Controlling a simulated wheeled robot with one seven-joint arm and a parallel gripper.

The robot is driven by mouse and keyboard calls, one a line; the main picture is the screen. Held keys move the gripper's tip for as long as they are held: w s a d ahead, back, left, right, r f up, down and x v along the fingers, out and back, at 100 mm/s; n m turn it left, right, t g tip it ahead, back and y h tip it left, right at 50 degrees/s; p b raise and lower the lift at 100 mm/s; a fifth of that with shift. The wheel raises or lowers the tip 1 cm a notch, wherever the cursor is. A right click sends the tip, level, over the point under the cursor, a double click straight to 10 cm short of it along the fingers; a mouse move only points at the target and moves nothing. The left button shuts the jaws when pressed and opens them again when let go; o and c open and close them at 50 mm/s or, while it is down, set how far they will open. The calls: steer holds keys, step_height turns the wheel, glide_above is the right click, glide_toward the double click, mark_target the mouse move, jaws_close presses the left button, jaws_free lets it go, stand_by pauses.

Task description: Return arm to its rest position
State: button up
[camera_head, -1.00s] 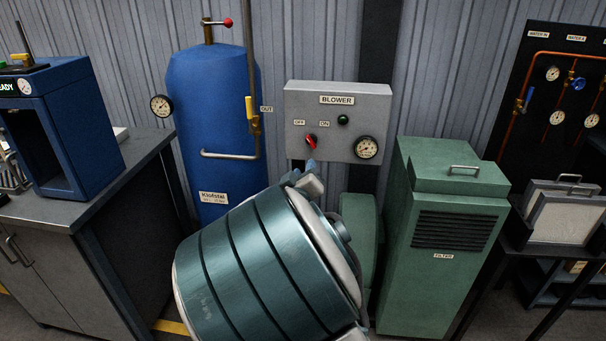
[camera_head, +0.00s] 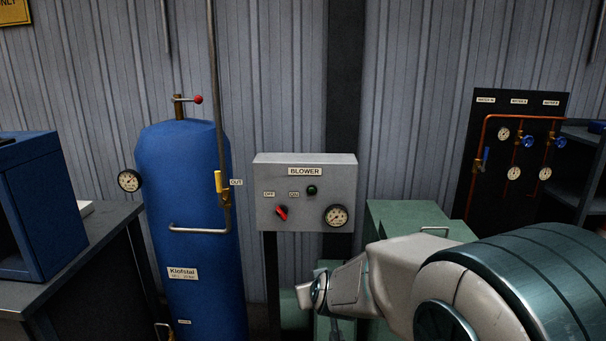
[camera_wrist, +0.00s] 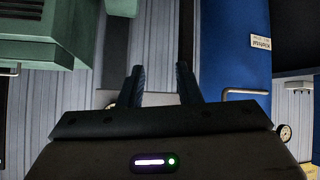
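My gripper (camera_wrist: 160,82) shows in the wrist view with its two dark fingers apart and nothing between them. In the head view my arm fills the lower right, bent, its pale far links reaching left to below the blower panel (camera_head: 304,222). The fingers cannot be made out in the head view. The panel is a grey box with a red switch (camera_head: 282,212), a green lamp (camera_head: 312,189) and a gauge (camera_head: 337,215). The gripper appears apart from everything around it.
A blue tank (camera_head: 185,255) with a yellow-handled valve stands left of the panel; it also shows in the wrist view (camera_wrist: 228,70). A green filter cabinet (camera_head: 405,215) is partly hidden behind my arm. A pipe board (camera_head: 515,150) is at right, a bench (camera_head: 85,240) at left.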

steer(key=s+d+r+m+g, duration=0.1)
steer(key=s+d+g, duration=0.2)
steer(key=s, duration=0.9)
steer(key=s+d+r+m+g+h, duration=0.1)
steer(key=s+d+g, duration=0.3)
steer(key=s+d, duration=0.5)
steer(key=s+m, duration=0.1)
steer(key=s, duration=0.3)
steer(key=shift+m+h, duration=0.3)
stand_by(1.4)
